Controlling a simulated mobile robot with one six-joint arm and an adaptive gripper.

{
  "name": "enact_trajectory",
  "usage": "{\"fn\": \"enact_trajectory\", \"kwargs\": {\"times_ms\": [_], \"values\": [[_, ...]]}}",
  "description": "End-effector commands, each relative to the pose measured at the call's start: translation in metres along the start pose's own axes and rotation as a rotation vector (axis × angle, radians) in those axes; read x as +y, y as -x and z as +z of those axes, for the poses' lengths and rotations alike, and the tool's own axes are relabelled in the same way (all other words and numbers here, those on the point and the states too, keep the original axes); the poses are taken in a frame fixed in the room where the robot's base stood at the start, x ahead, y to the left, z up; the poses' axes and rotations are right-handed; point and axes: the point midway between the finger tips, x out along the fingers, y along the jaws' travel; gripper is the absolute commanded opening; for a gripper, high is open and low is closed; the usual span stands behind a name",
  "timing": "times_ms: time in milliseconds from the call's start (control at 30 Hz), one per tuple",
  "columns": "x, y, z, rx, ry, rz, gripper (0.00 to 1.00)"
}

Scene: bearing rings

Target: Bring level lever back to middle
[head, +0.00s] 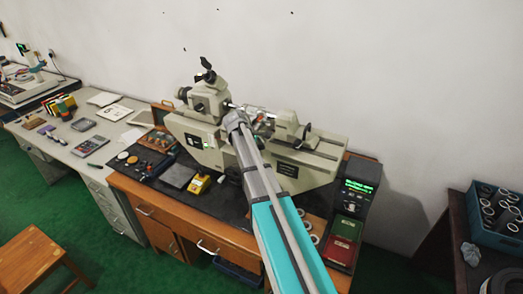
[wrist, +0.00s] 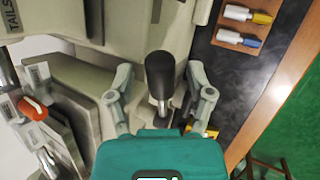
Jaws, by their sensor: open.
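The grey-beige measuring machine (head: 300,168) stands on the desk against the wall. In the wrist view, a lever with a black grip and metal stem (wrist: 160,75) sticks out from it. My gripper (wrist: 161,80) is open, with one finger on each side of this lever. I see a gap between the lever and each finger. A second lever with an orange-red knob (wrist: 32,108) shows at the left of the wrist view. In the head view my gripper (head: 237,118) is at the middle of the machine, and my arm hides the levers' lower parts.
A black display box with green digits (head: 358,186) stands right of the machine. A yellow device (head: 199,184) lies on the black desk mat, left of my arm. A blue crate of rings (head: 492,205) sits on the right table. The wall behind is close.

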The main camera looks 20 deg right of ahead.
Motion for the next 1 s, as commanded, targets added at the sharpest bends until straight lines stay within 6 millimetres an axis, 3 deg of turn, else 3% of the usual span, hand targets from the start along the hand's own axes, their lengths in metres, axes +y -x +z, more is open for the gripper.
{"fn": "enact_trajectory", "kwargs": {"times_ms": [367,733,1000], "values": [[0.0000,-0.0017,0.0000,0.000,0.000,0.000,0.68],[0.0000,-0.0016,-0.0002,0.000,0.000,0.000,0.01],[0.0000,-0.0013,-0.0010,0.001,0.001,0.002,0.00]]}}
